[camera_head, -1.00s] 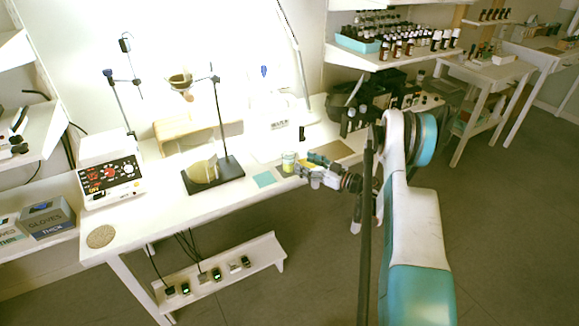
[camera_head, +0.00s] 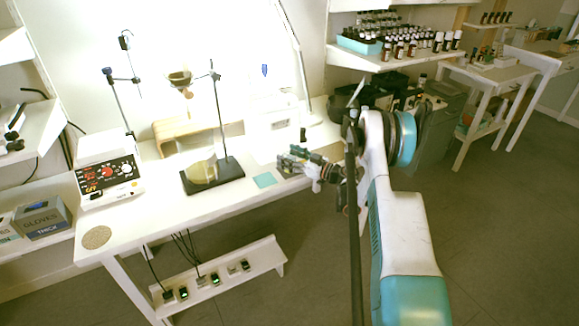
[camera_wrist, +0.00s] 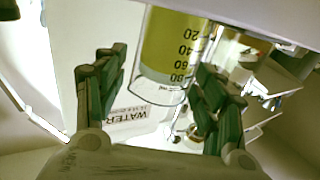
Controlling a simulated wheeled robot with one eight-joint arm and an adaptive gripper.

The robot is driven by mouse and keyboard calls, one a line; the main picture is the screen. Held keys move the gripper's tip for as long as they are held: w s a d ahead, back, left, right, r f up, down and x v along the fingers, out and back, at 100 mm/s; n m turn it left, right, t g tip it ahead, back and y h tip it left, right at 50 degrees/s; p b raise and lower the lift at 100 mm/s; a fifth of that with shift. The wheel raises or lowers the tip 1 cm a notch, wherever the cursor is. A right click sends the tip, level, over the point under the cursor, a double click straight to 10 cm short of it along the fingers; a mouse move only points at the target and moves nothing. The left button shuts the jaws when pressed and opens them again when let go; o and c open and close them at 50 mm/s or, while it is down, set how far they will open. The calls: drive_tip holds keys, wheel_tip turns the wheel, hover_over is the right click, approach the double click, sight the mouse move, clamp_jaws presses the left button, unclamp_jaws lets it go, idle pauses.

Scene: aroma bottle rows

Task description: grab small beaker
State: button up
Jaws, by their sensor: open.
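The small beaker (camera_wrist: 172,50) is clear glass with yellow-green liquid and black marks from 20 to 80. It fills the upper middle of the wrist view and stands between my gripper's fingers. My gripper (camera_wrist: 163,75) is open, with a dark green-padded finger on each side of the beaker. I see a gap at the left finger; the right finger looks close to the glass, and I cannot tell if it touches. In the head view my gripper (camera_head: 288,163) is over the right part of the white bench (camera_head: 130,218) and hides the beaker.
A stand with a dark base (camera_head: 228,177) and an amber glass vessel (camera_head: 201,172) is left of my gripper. A blue-green square (camera_head: 265,180) lies between them. A hotplate device (camera_head: 108,170) stands at the bench's left. A WATER label (camera_wrist: 125,117) shows beyond my fingers.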

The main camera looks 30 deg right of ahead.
drive_tip(key=c, duration=1.3)
drive_tip(key=shift+o, duration=0.2)
